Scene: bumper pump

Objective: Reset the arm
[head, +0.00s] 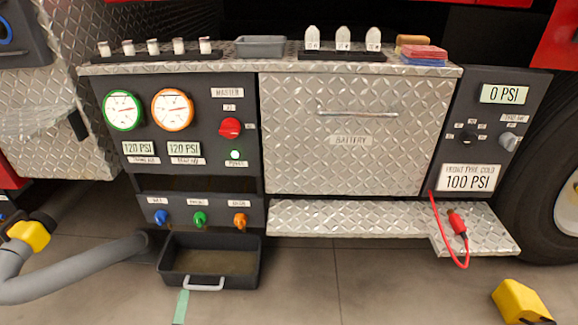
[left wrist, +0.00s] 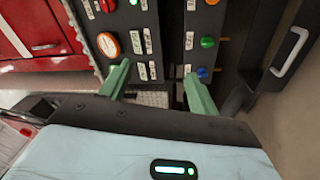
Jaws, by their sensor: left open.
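My left gripper (left wrist: 157,74) shows in the left wrist view with its two green fingers spread apart. The gap between them is empty, and they point toward the dark panel. I cannot make out this gripper clearly in the head view. The pump panel (head: 115,178) shows a green-ringed gauge (head: 123,110), an orange-ringed gauge (head: 172,109) and a red master knob (head: 230,128). Below are blue (head: 161,217), green (head: 200,219) and orange (head: 240,220) knobs. In the left wrist view, the orange gauge (left wrist: 108,44) and green knob (left wrist: 207,42) appear turned sideways. My right gripper is not in view.
A dark tray (head: 210,262) stands on the floor below the knobs. A thick grey hose (head: 75,268) lies at left. A step (head: 345,218) juts out under the battery drawer (head: 345,165), with a red cable (head: 457,222) on it. A yellow block (head: 518,301) is at bottom right.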

